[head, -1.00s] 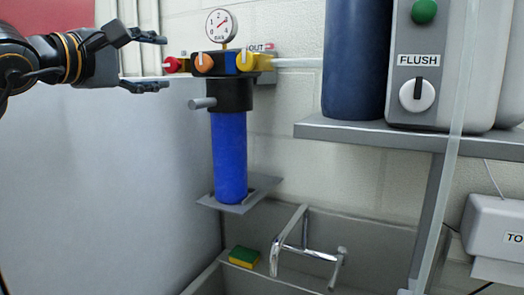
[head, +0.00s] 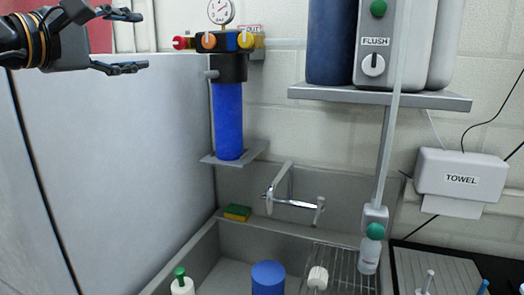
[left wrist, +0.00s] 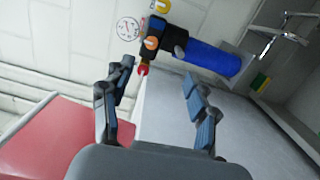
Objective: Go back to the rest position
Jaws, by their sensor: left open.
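My left gripper (head: 130,40) is at the upper left of the head view, open, with nothing between its fingers. It is left of the blue filter unit (head: 229,120) and apart from it. The filter has red, orange and yellow knobs and a pressure gauge (head: 220,11) on top. In the left wrist view, the two fingers of the left gripper (left wrist: 158,104) are spread, and the filter (left wrist: 213,59) lies beyond them at the upper right. My right gripper is in neither view.
A grey panel (head: 120,150) stands below my left gripper. A sink (head: 215,262) holds a blue cylinder (head: 268,278). A sponge (head: 237,212) lies near the faucet (head: 290,195). A shelf (head: 400,98) carries the flush unit (head: 373,50). A towel dispenser (head: 460,178) hangs at right.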

